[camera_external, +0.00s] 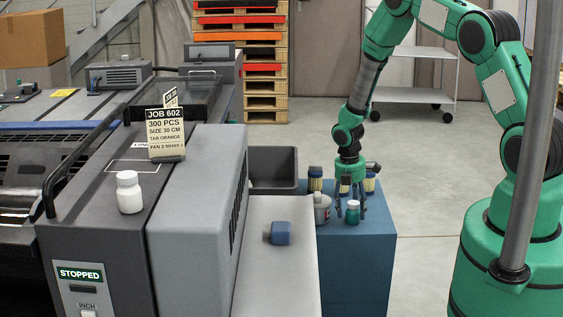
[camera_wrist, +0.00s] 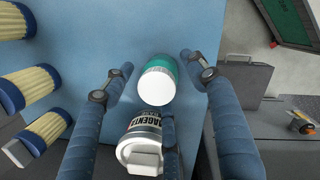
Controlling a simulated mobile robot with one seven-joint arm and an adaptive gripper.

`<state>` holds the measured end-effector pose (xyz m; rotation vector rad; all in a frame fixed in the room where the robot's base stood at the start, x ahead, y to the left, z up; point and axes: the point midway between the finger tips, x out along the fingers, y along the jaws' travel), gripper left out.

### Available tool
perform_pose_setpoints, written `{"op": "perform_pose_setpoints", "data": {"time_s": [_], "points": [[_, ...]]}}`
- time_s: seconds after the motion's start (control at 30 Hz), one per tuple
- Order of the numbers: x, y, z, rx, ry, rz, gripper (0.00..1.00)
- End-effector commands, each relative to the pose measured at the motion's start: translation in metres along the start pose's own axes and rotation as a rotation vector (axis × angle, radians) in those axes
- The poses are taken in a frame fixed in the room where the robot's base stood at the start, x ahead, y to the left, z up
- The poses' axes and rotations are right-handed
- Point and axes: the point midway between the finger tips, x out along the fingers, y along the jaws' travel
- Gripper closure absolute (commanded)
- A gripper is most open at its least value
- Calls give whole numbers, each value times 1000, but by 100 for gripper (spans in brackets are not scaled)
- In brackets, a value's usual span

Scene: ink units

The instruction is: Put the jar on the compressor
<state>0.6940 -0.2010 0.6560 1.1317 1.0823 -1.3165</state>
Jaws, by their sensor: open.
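A small green jar with a white lid (camera_external: 352,213) stands on the blue cabinet (camera_external: 368,255). In the wrist view the jar (camera_wrist: 157,84) shows between my fingers, with a gap on each side. My gripper (camera_external: 350,204) points down over the cabinet, open and empty, its fingers reaching down beside the jar. It also shows in the wrist view (camera_wrist: 157,63). A white jar (camera_external: 130,192) stands on the grey machine at left. I cannot tell which unit is the compressor; a small grey vented unit (camera_external: 122,74) sits at the back left.
A grey can labelled magenta (camera_wrist: 140,145) stands close to the green jar, beside one finger. Several yellow-and-blue filters (camera_wrist: 38,87) stand behind. A dark bin (camera_external: 272,170) is behind. A job sign (camera_external: 166,131) stands on the machine.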

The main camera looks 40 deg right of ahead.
Motion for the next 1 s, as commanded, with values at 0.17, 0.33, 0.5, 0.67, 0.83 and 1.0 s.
{"op": "perform_pose_setpoints", "data": {"time_s": [0.17, 0.33, 0.5, 0.67, 0.83, 1.0], "points": [[-6, 0, 0, 0, 0, 0, 43], [-22, 1, 1, 0, 0, 2, 43], [-48, 1, 1, 0, -1, 3, 43], [-75, 0, 1, 1, 0, 2, 43], [-100, 0, 1, -1, -1, 1, 43], [-116, 0, 0, 0, 0, 1, 43]]}}
